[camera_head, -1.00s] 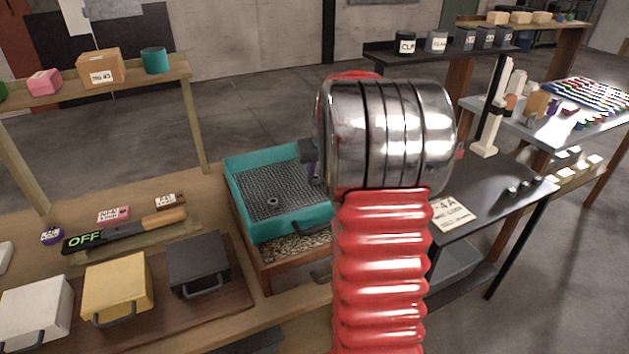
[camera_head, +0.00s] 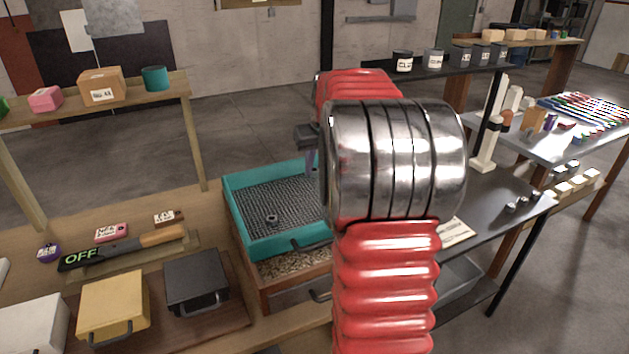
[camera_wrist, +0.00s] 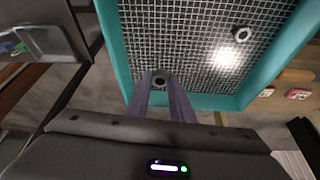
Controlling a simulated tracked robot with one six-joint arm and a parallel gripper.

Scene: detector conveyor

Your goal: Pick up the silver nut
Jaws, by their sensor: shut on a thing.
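A teal tray (camera_head: 234,213) with a dark wire-mesh floor stands on the wooden bench, and its rim also shows in the wrist view (camera_wrist: 116,50). My gripper (camera_wrist: 160,84) is shut on a small grey metal nut (camera_wrist: 160,78), held between the purple fingertips above the near side of the tray. In the head view the gripper (camera_head: 311,160) is over the tray, its tips partly hidden by my arm, and the held nut cannot be made out. A second grey nut (camera_wrist: 241,34) lies on the mesh; it also shows in the head view (camera_head: 272,218).
A wooden box of gravel (camera_head: 290,266) sits under the tray. Yellow (camera_head: 112,303) and black (camera_head: 196,280) lidded boxes stand at the front left, with an OFF detector paddle (camera_head: 120,250) behind. A dark table (camera_head: 480,225) with small metal pieces is at the right.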

